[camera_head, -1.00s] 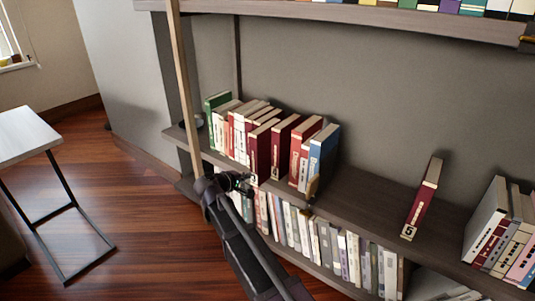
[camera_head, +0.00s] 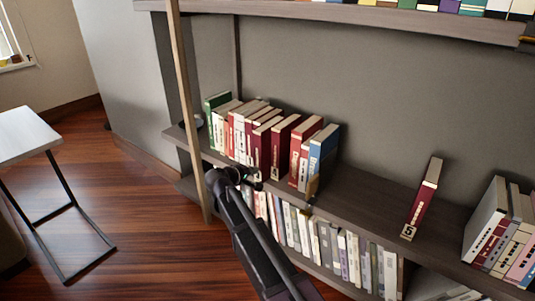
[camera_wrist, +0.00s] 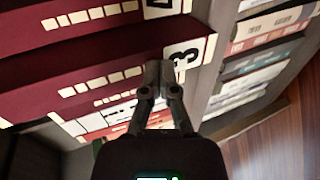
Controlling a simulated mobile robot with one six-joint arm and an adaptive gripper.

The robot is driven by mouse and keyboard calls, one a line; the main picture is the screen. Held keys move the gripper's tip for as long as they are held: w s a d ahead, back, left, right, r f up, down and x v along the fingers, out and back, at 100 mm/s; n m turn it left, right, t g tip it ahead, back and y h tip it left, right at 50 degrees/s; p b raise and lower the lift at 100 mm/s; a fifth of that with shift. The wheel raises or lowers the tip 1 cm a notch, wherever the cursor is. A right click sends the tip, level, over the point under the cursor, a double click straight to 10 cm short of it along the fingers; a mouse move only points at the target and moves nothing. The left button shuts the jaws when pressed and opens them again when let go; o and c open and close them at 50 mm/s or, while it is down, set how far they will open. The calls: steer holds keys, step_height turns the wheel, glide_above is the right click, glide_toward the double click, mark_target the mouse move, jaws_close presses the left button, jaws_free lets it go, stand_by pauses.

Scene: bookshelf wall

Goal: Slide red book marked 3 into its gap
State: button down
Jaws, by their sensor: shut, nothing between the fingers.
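The red book marked 3 (camera_wrist: 110,68) stands upright in the row, with its white number label (camera_wrist: 188,53) clear in the wrist view. It is beside the red book marked 4 (camera_wrist: 75,20), and it also shows in the head view (camera_head: 262,148). My gripper (camera_wrist: 159,66) is shut and empty. Its fingertips are at the spine of book 3, just by the label. I cannot tell whether they touch it. In the head view my gripper (camera_head: 256,182) is at the shelf's front edge, low before book 3, whose foot it partly hides.
A blue book (camera_head: 322,150) ends the row on the right. A red book marked 5 (camera_head: 423,200) stands alone, with bare shelf (camera_head: 365,195) to its left. Lower-shelf books (camera_head: 330,245) are below. An upright post (camera_head: 190,110) stands left of my arm; a small table (camera_head: 25,135) is far left.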

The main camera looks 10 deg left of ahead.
mark_target(263, 164)
steer(key=shift+w+d, duration=0.35)
steer(key=shift+w, duration=0.5)
steer(key=shift+w+d, duration=0.1)
steer(key=shift+w, duration=0.05)
steer(key=shift+w+d, duration=0.3)
steer(key=shift+w, duration=0.4)
steer(key=shift+w+d, duration=0.25)
steer(key=shift+w, duration=0.4)
steer(key=shift+s, duration=0.1)
steer(key=shift+s+a, duration=0.25)
steer(key=shift+s, duration=0.35)
steer(key=shift+s+a, duration=0.25)
steer(key=shift+s, duration=0.35)
steer(key=shift+s+a, duration=0.25)
steer(key=shift+s, duration=0.35)
